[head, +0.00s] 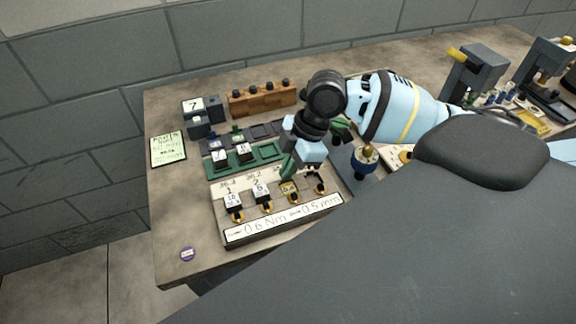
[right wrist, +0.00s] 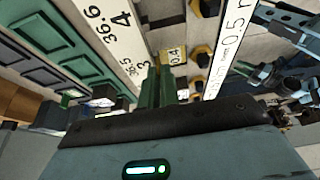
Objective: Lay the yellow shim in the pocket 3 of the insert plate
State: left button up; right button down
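The insert plate (head: 248,227) lies on the bench, with a row of numbered pockets along its front. The yellow shim (head: 289,188), marked 0.4, is at pocket 3, third from the left; it also shows in the right wrist view (right wrist: 173,56) beside the printed 3. I cannot tell whether it is fully seated. My right gripper (head: 289,172) reaches down over it. Its green fingers (right wrist: 159,78) are close together with their tips at the shim's edge and appear shut on it; the contact is partly hidden. My left gripper is not in view.
A green tray (head: 216,171) with white-topped blocks lies behind the plate. A wooden block with knobs (head: 262,97) and a dark block marked 7 (head: 201,110) stand at the back. A blue, cream-topped object (head: 364,162) is close right of the gripper. The bench's front left is mostly clear.

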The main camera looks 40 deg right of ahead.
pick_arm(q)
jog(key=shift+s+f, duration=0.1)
pick_arm(e)
jog(key=shift+f, duration=0.45)
jog(key=c, duration=1.6)
grip_release()
jog(key=shift+s, duration=0.1)
jog(key=shift+o, duration=0.2)
jog(key=shift+f, duration=0.1)
jog(key=c, duration=0.4)
jog(key=shift+o, duration=0.2)
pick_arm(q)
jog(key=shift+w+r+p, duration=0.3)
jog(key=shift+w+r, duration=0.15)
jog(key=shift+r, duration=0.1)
pick_arm(e)
jog(key=shift+r, duration=0.55)
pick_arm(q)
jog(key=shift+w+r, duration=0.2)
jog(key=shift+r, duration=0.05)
pick_arm(e)
jog(key=shift+r, duration=0.25)
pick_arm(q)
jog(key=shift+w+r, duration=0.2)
pick_arm(e)
jog(key=shift+r, duration=0.15)
